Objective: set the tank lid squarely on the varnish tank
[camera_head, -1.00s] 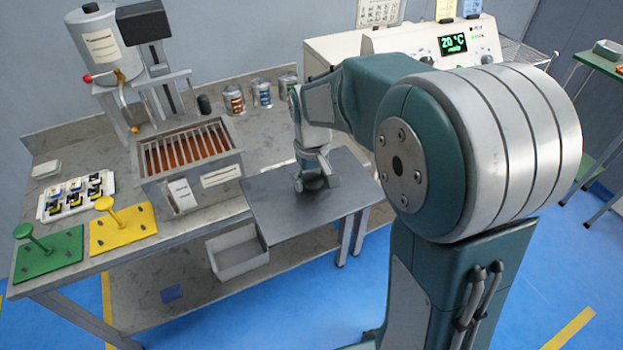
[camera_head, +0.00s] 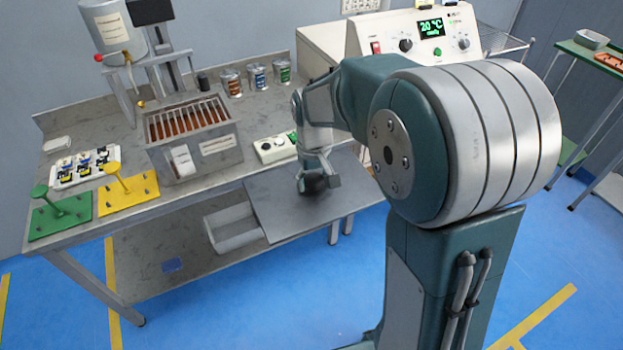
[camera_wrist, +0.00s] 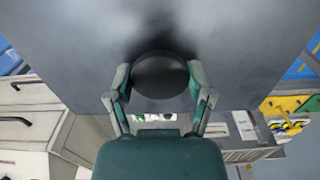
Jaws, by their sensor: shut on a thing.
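The tank lid (camera_head: 275,208) is a flat dark grey plate with a black round knob (camera_wrist: 160,78). My gripper (camera_head: 315,180) is shut on that knob; in the wrist view its two fingers (camera_wrist: 160,88) are on either side of it. The lid hangs roughly level, out past the front edge of the bench, to the right of and nearer than the tank. The varnish tank (camera_head: 205,160) is a grey box on the bench, open on top, with a slatted rack over reddish-brown contents. The lid is apart from the tank.
A control box (camera_head: 270,148) with a green button stands on the bench between tank and lid. Several cans (camera_head: 257,77) stand behind. Yellow (camera_head: 128,193) and green (camera_head: 60,216) fixtures are at left. A white bin (camera_head: 232,230) is on the lower shelf. A white oven-like unit (camera_head: 335,45) is behind my arm.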

